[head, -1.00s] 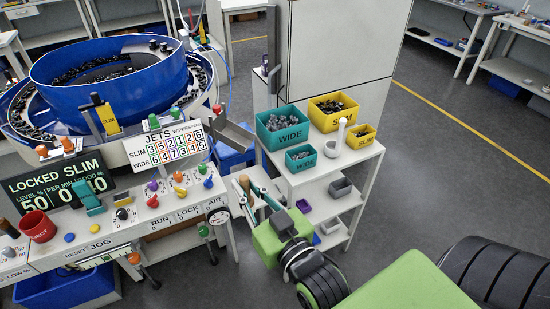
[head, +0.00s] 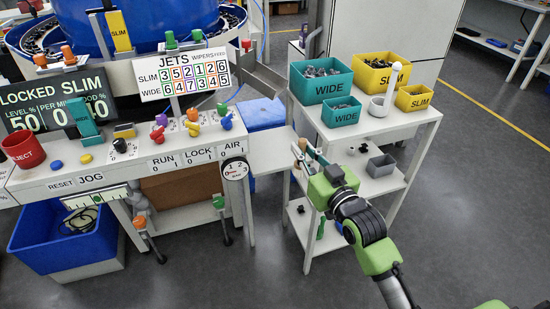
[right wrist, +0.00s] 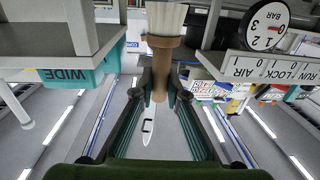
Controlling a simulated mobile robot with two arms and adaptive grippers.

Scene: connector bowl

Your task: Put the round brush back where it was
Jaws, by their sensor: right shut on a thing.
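The round brush (right wrist: 165,45) has a brown wooden handle and pale bristles. In the right wrist view its handle is between the two fingers of my right gripper (right wrist: 160,84), which is shut on it. My left gripper is not in view.

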